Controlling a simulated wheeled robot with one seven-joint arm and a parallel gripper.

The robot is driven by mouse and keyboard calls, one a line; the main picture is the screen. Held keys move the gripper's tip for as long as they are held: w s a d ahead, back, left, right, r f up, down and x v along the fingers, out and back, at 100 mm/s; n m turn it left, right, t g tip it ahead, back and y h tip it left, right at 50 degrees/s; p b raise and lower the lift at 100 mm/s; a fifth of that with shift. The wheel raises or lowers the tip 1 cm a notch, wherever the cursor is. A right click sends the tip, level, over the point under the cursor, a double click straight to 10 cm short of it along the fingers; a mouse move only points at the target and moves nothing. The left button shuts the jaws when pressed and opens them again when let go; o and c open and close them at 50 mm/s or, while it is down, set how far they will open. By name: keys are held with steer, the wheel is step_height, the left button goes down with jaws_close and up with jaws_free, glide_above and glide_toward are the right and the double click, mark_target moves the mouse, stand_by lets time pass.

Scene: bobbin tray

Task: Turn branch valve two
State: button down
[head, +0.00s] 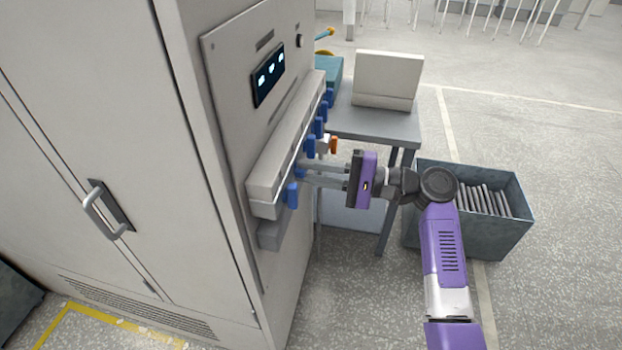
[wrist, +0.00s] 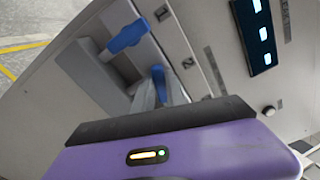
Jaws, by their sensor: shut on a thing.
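A pale manifold (head: 262,192) on the side of the grey cabinet carries a row of several blue valve handles. My gripper (head: 302,174) reaches it from the right and is shut on a blue handle (wrist: 158,74), the second from the near end. In the head view my fingers mostly hide this handle. The nearest blue handle (head: 292,196) hangs down beside my fingers; it also shows in the wrist view (wrist: 127,37), apart from them. Farther handles (head: 310,146) stand beyond my fingers.
An orange handle (head: 334,145) sticks out just beyond my gripper. A dark display (head: 268,76) is on the panel above the manifold. A grey table (head: 385,124) with a white box-like object (head: 388,80) stands behind. A grey bin (head: 500,238) holding dark slats stands at the right.

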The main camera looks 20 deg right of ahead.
steer(key=shift+f+n+b, duration=0.25)
steer(key=shift+n+b, duration=1.15)
steer(key=shift+n, duration=0.6)
steer(key=c, duration=1.4)
jaws_free()
steer(key=shift+r, duration=0.1)
steer(key=shift+o, duration=0.2)
steer(key=b+v, duration=0.1)
steer(key=v, duration=0.6)
steer(key=shift+s+d, duration=0.25)
steer(key=shift+d, duration=0.05)
